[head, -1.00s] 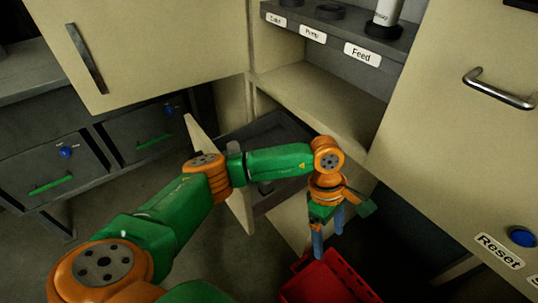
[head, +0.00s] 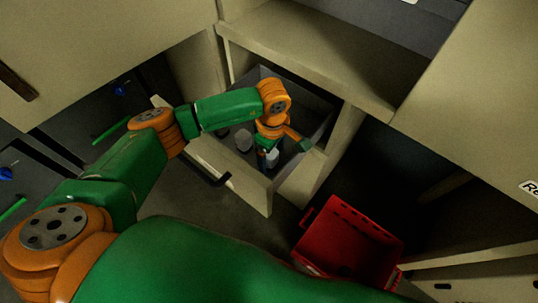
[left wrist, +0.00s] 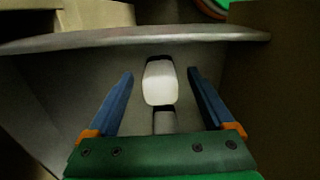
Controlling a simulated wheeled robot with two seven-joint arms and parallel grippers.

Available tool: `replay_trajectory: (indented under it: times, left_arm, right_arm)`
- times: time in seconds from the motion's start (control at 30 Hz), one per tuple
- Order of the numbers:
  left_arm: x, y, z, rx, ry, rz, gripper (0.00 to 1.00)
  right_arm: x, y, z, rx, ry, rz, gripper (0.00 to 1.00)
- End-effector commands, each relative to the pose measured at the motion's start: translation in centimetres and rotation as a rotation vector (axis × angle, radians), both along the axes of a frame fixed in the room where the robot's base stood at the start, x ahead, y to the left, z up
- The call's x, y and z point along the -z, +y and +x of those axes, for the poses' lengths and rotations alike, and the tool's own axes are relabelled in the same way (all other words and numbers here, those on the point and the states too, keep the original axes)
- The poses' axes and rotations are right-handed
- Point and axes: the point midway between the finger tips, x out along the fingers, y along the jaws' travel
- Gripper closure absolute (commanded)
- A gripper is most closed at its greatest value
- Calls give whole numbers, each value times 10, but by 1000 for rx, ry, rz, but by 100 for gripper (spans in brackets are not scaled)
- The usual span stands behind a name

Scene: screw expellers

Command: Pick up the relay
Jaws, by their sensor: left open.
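In the left wrist view a pale, rounded block with a dark top edge, likely the relay (left wrist: 160,84), stands between the blue fingers of my left gripper (left wrist: 160,76). Gaps show on both sides of it. A smaller grey piece shows just below it. In the head view my left gripper (head: 266,157) reaches down into an open drawer (head: 225,176), and a small pale object shows at its fingers. The gripper is open and hides part of the drawer's inside. My right gripper is not in view.
A grey round piece (head: 243,140) lies in the drawer to the left of the gripper. The drawer walls stand close around the gripper. A red crate (head: 348,242) is on the right, outside the drawer. A cream shelf (head: 310,55) lies above and behind.

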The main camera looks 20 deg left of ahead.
Motion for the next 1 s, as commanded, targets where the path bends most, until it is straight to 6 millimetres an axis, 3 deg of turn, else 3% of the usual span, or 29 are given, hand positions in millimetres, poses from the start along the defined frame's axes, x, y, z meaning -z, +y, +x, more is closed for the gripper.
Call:
replay_trajectory:
  times: [0.27,0.57,0.83,1.0]
  left_arm:
    - [6,0,0,0,0,-1,16]
    - [6,0,0,0,0,-1,97]
    - [2,0,1,0,-2,-2,100]
    - [-37,-1,2,1,-7,-3,100]
  right_arm:
    - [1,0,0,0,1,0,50]
    - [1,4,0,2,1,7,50]
    - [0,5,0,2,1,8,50]
    - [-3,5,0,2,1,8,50]
